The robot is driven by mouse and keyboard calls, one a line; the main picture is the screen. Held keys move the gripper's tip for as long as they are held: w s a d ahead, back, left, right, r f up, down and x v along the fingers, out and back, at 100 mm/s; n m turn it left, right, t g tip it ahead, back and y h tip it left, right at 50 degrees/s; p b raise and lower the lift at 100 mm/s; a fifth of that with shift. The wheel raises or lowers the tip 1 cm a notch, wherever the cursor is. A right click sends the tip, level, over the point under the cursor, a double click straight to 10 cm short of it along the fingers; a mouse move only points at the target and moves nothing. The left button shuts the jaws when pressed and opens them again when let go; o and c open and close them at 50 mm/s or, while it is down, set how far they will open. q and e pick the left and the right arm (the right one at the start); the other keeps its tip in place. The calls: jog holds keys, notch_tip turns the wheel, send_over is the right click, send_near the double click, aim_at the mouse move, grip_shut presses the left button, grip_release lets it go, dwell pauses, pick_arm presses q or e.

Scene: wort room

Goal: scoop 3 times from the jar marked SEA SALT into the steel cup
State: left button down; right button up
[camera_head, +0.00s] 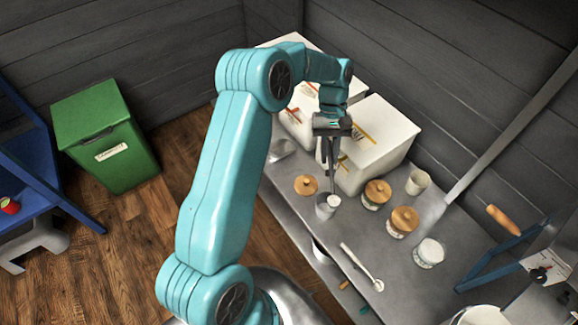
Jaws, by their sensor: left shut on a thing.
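My left gripper (332,160) points down over the bench and is shut on a thin handle, seemingly a scoop's. The scoop's end (334,201), with something white in it, is at the mouth of the steel cup (324,210); I cannot tell whether it touches the rim. An open glass jar with white contents (428,254) stands to the right; its label is too small to read, so I cannot confirm SEA SALT. A loose wooden lid (306,185) lies left of the cup. My right gripper is not in view.
Two jars with wooden lids (376,193) (402,220) and a cream cup (418,182) stand right of the steel cup. White boxes (384,143) stand behind. A pale spoon-like tool (362,267) lies at the front. A blue-framed stand (500,257) is at right.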

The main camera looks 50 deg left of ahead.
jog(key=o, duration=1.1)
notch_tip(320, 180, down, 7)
jog(key=b, duration=0.5)
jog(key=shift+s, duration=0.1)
pick_arm(q)
jog(key=shift+s+a+f+n+t+h+b, duration=0.25)
jog(key=shift+s+a+f+n+t+b, duration=0.65)
jog(key=shift+a+f+n+b, duration=2.65)
jog(key=shift+s+a+f+n+t+h+b, duration=0.5)
jog(key=shift+a+f+n+t, duration=1.4)
jog(key=shift+f, duration=3.7)
jog(key=w+d+r+g+y+b, duration=0.2)
jog(key=d+r+y+b, duration=0.4)
jog(key=d+r+y, duration=0.3)
jog(key=shift+w+d+r+m+g+y+b, duration=0.25)
jog(key=shift+r+m+g+y+b, duration=0.65)
jog(key=shift+y, duration=1.35)
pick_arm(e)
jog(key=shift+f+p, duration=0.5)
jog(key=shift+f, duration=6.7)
